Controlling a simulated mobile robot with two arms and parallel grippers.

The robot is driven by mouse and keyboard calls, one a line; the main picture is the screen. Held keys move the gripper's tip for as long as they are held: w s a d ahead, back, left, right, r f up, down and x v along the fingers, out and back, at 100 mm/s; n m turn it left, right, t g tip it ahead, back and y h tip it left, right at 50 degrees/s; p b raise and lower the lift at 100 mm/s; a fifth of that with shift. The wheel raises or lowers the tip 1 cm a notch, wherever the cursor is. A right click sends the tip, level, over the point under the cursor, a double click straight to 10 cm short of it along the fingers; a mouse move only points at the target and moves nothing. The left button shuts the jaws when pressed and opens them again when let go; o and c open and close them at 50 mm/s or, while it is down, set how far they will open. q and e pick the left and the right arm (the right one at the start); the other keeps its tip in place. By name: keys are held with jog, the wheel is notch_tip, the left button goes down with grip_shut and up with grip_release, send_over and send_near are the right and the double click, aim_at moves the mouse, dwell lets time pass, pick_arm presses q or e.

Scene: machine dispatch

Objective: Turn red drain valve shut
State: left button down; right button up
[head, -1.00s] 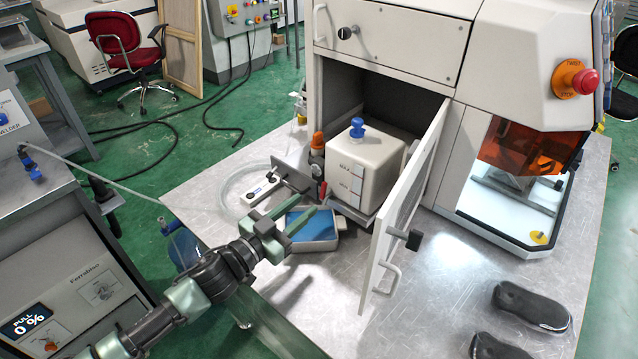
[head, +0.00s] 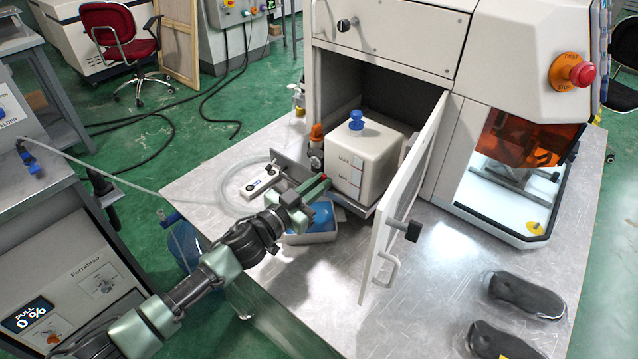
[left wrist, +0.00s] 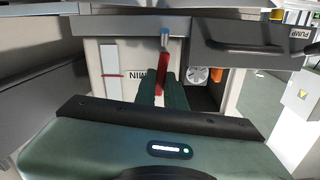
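The red drain valve handle (left wrist: 162,78) hangs below a grey-blue fitting in the left wrist view, in front of the white tank's label side. In the head view only a small red tip (head: 323,177) of it shows beside the tank. My left gripper (head: 309,188) reaches to it from the lower left. The valve body is mostly hidden in the head view. My right gripper is not in view.
The white tank (head: 368,165) with a blue cap sits at the cabinet opening. The open cabinet door (head: 408,195) stands to its right. A tray with blue content (head: 318,228) lies under my gripper. Two dark oblong objects (head: 526,296) lie at right; the front middle bench is clear.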

pick_arm(q)
jog(key=shift+s+m, duration=0.1)
jog(key=shift+m, duration=0.3)
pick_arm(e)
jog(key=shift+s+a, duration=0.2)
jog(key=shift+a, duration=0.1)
pick_arm(q)
jog(key=m, duration=0.3)
jog(key=d+m, duration=0.1)
jog(key=shift+s+f+m, duration=0.3)
jog(key=shift+s+d+f+m, duration=0.1)
jog(key=shift+d+m, duration=0.05)
jog(key=shift+m, duration=0.65)
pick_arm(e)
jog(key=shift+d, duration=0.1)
pick_arm(q)
jog(key=c, duration=1.5)
grip_release()
